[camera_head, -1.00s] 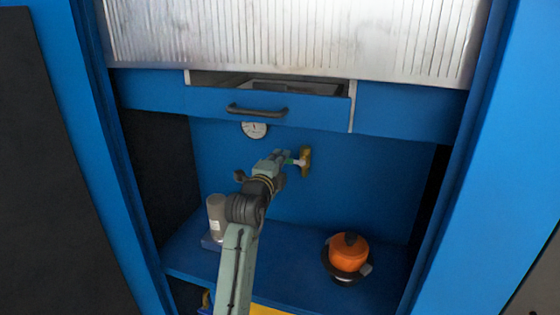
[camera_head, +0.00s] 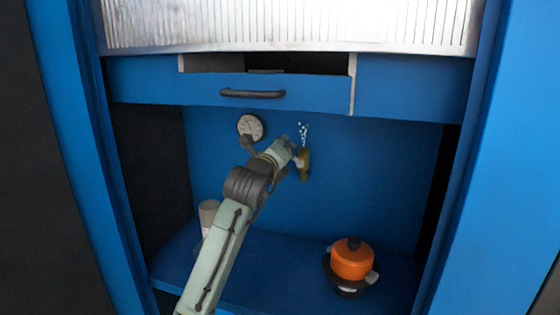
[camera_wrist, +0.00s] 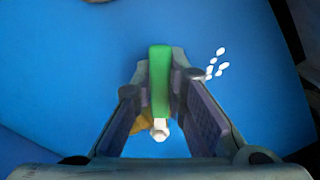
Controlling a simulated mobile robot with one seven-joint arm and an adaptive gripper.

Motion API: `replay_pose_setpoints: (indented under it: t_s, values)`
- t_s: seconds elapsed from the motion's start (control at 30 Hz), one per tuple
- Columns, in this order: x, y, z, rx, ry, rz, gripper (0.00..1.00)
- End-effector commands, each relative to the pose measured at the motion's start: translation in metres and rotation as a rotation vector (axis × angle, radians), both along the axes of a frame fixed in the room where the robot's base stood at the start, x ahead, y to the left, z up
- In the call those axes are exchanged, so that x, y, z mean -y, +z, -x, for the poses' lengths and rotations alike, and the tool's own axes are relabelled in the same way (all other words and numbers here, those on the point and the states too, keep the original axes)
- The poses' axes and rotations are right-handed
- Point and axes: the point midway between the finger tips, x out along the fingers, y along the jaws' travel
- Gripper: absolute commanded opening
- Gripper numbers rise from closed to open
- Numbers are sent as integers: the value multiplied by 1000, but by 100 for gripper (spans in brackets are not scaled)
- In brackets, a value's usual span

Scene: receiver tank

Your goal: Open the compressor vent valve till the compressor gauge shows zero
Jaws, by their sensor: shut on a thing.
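The vent valve is a brass body (camera_head: 305,165) on the blue back wall of the alcove, with a green lever (camera_wrist: 160,80). My gripper (camera_head: 291,152) is at the valve, its two fingers shut on the green lever in the wrist view. A white fitting (camera_wrist: 160,130) shows below the lever. White puffs (camera_head: 303,131) rise above the valve and also show in the wrist view (camera_wrist: 217,63). The round white gauge (camera_head: 250,127) is on the wall left of the valve; its needle is too small to read surely.
An orange pot (camera_head: 352,261) stands on the blue shelf (camera_head: 285,270) at right. A pale cylinder (camera_head: 208,215) is at left, partly behind my arm. A partly open drawer (camera_head: 200,88) with a dark handle is above the gauge. The wall right of the valve is free.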

Motion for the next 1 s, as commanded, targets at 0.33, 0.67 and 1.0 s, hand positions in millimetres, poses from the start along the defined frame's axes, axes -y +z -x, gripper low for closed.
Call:
replay_pose_setpoints:
  t_s: [0.33, 0.67, 1.0]
  values:
    - [15, 12, 5, 102, 2, -320, 0]
    - [30, 18, 10, 187, 2, -586, 0]
    - [41, 19, 14, 240, 0, -746, 0]
